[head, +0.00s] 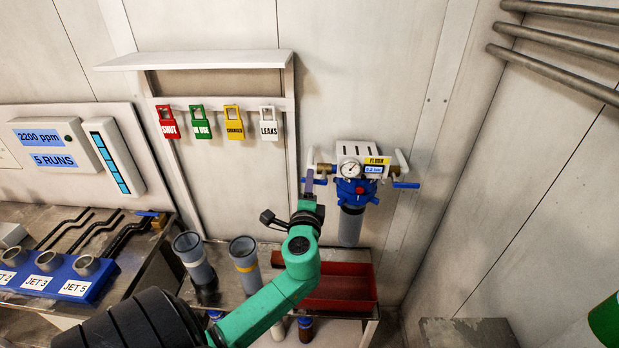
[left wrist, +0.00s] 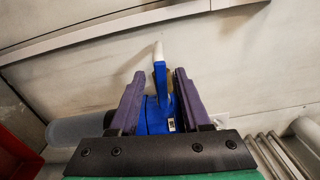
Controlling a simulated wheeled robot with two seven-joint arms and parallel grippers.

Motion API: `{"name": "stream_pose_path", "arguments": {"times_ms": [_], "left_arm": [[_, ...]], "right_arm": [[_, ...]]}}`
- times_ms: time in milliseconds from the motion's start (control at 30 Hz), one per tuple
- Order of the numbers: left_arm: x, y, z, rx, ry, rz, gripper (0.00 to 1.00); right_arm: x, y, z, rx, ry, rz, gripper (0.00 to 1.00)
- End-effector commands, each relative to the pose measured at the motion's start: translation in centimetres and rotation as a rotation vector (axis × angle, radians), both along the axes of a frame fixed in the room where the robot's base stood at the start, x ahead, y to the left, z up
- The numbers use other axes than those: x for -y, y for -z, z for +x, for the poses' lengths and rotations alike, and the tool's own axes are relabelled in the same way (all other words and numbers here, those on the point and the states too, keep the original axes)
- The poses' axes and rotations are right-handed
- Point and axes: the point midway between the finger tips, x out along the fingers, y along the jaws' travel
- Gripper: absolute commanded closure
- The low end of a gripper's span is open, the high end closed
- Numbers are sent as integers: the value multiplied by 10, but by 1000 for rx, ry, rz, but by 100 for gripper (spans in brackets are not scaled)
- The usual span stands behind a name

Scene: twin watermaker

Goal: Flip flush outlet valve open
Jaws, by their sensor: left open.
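The flush unit hangs on the back wall with a round gauge (head: 350,169), a yellow FLUSH label (head: 377,160) and a blue filter head (head: 356,191). A valve with a blue lever (head: 405,185) sticks out on its right side. Another blue lever (head: 320,181) is at its left side, partly hidden by my left gripper (head: 310,182). In the left wrist view, my gripper (left wrist: 160,77) is open, its purple fingers on either side of a blue lever (left wrist: 160,82). I cannot tell whether the fingers touch it. My right gripper is not in view.
A shelf (head: 200,60) with several hanging tags is left of the unit. Below are two grey cups (head: 194,258) and a red tray (head: 340,285) on a bench. Pipes (head: 555,72) run along the right wall. The wall right of the unit is clear.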

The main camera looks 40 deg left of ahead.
Motion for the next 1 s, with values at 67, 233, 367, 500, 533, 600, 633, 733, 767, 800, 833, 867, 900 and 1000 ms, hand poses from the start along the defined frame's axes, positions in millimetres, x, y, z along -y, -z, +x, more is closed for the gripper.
{"name": "stream_pose_path", "arguments": {"times_ms": [67,233,367,500,533,600,633,733,767,800,833,867,900,1000], "left_arm": [[-7,0,9,0,-1,1,52],[-12,1,16,-2,0,-1,52],[-12,1,15,-2,0,-1,52],[-12,1,15,-1,0,-1,95],[-12,1,15,-2,0,-1,100],[-12,1,15,-2,0,-1,100],[-12,1,15,-1,0,-1,100],[-11,4,15,8,0,-14,100],[-11,6,15,18,0,-27,100],[-11,9,15,35,0,-46,100],[-11,10,15,49,0,-64,100],[-11,11,15,61,-1,-80,100],[-12,10,15,73,-1,-96,100],[-12,6,15,78,0,-105,100]], "right_arm": [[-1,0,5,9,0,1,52],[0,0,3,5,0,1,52],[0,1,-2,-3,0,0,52],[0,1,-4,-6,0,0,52],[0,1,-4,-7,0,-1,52],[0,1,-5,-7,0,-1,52],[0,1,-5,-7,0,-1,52],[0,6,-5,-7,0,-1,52],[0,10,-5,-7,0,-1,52],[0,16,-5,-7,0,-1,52],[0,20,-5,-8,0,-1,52],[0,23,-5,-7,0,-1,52],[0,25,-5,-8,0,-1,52],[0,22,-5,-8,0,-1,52]]}}
